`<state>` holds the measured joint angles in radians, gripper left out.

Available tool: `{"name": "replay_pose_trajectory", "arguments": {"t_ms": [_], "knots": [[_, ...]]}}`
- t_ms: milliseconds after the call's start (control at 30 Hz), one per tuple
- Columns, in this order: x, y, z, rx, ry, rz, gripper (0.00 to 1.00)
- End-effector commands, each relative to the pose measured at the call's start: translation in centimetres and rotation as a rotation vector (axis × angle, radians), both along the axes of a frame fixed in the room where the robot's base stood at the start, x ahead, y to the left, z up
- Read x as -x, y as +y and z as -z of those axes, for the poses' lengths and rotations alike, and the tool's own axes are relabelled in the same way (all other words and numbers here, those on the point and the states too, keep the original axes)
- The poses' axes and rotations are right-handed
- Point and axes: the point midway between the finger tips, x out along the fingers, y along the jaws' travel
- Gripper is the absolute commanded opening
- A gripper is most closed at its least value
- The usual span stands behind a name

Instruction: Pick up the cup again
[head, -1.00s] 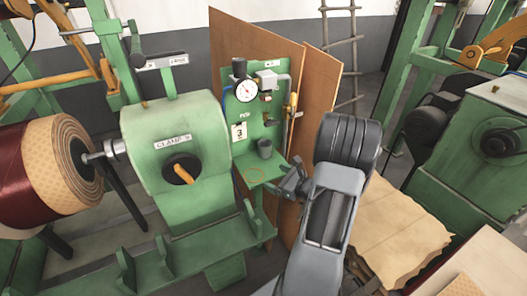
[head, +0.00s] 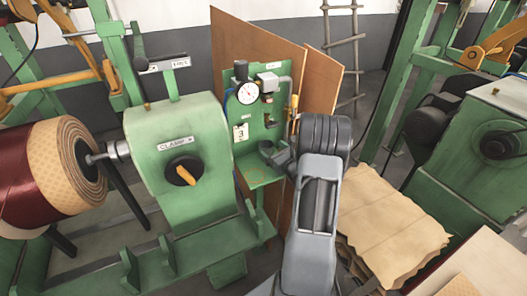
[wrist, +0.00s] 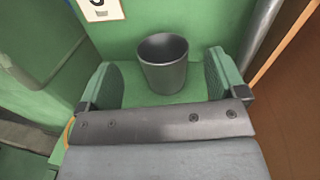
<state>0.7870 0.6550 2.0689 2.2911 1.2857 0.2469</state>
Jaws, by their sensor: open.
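The dark grey cup (wrist: 163,66) stands upright on the small green shelf (wrist: 133,93), near the green back panel. In the wrist view my gripper (wrist: 160,60) is open, with one green-padded finger on each side of the cup and a clear gap on both sides. It is not gripping the cup. In the head view the cup (head: 266,146) is partly hidden by my gripper (head: 274,155), which is at the shelf. How deep the cup sits between the fingers is hard to tell.
A pressure gauge (head: 247,93), pipes and a tag marked 3 (head: 241,132) are on the panel above the shelf. A brown board (head: 318,80) stands close on the right. The green clamp machine (head: 180,145) is on the left.

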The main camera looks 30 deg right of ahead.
Motion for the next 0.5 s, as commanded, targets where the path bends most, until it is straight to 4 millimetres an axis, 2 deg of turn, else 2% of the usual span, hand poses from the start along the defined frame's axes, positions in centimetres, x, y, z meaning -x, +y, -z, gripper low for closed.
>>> {"name": "replay_pose_trajectory", "arguments": {"t_ms": [133, 400, 500], "knots": [[-1.0, 0.0, -0.1, 0.000, 0.000, -0.003, 0.90], [-4.5, -0.1, 0.2, 0.000, 0.000, -0.004, 0.90], [-5.2, -0.1, 0.3, 0.000, 0.000, -0.004, 0.90]]}}
